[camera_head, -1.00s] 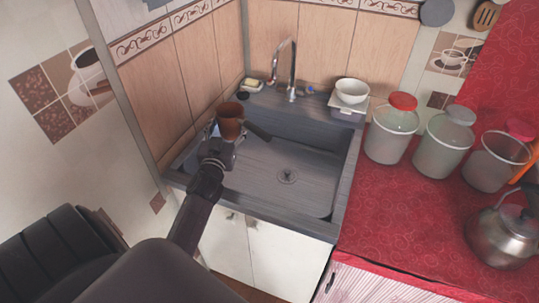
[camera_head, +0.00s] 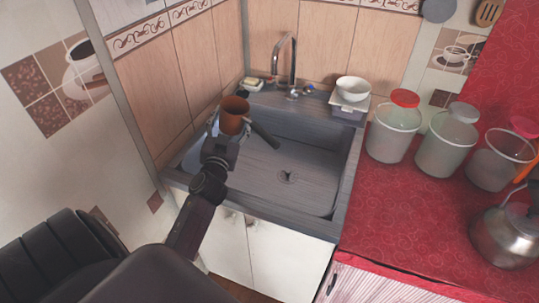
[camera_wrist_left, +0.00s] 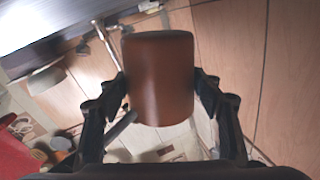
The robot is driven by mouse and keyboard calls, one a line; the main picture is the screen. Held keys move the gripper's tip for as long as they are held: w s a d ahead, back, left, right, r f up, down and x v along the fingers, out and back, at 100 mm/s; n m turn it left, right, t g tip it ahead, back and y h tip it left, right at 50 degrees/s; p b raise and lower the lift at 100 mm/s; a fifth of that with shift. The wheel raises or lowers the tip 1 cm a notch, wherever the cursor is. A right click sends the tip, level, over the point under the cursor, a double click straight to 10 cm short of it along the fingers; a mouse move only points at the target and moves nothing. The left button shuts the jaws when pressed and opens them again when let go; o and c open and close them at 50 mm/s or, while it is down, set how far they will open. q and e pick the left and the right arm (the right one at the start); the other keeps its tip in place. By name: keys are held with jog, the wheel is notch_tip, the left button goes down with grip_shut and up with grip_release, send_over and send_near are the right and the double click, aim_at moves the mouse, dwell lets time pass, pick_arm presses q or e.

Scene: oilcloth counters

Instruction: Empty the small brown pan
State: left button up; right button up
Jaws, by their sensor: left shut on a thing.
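The small brown pan (camera_head: 234,114) is held over the left part of the grey sink in the head view. Its dark handle points right and toward me over the basin. My left gripper (camera_head: 225,135) is shut on the pan. In the left wrist view, the pan (camera_wrist_left: 158,80) sits between the two fingers of my left gripper (camera_wrist_left: 158,95), one on each side. The inside of the pan is too small to read in the head view, so I cannot tell its contents. My right gripper is not in view.
The grey sink (camera_head: 300,214) has its drain in the basin and a faucet (camera_head: 291,62) behind. A white bowl (camera_head: 353,89) stands at its back right corner. Several jars and a kettle (camera_head: 507,232) stand on the red counter (camera_head: 405,225). A tiled wall is close at left.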

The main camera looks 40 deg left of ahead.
aim_at(242, 121)
pick_arm(q)
jog(key=shift+d+r+m, duration=0.2)
jog(key=shift+d+m, duration=0.05)
jog(key=shift+m, duration=0.15)
jog(key=shift+w+d+m+t+b, duration=0.1)
jog(key=shift+d+m+t+b, duration=0.15)
jog(key=shift+b, duration=0.3)
jog(key=shift+d+f+m+b, duration=0.2)
jog(key=shift+f+m+b, duration=0.15)
jog(key=shift+b, duration=0.25)
jog(key=shift+w+d+m, duration=0.1)
jog(key=shift+d+m, duration=0.1)
jog(key=shift+m, duration=0.2)
jog(key=shift+w+d+r+m+t, duration=0.1)
jog(key=shift+d+r+m+t, duration=0.15)
jog(key=shift+d+r+m, duration=0.3)
jog(key=shift+d+m, duration=0.05)
jog(key=shift+m, duration=0.3)
jog(key=shift+w+d+f+m+t+b, duration=0.1)
jog(key=shift+d+f+m+t+b, duration=0.15)
jog(key=shift+m+b, duration=0.35)
jog(key=shift+d+f+m+t+h+b, duration=0.1)
jog(key=shift+m+t+h+b, duration=0.2)
jog(key=shift+m, duration=0.85)
jog(key=shift+d+m+t+h+b, duration=0.15)
jog(key=shift+m+t+h, duration=0.2)
jog(key=shift+m, duration=0.8)
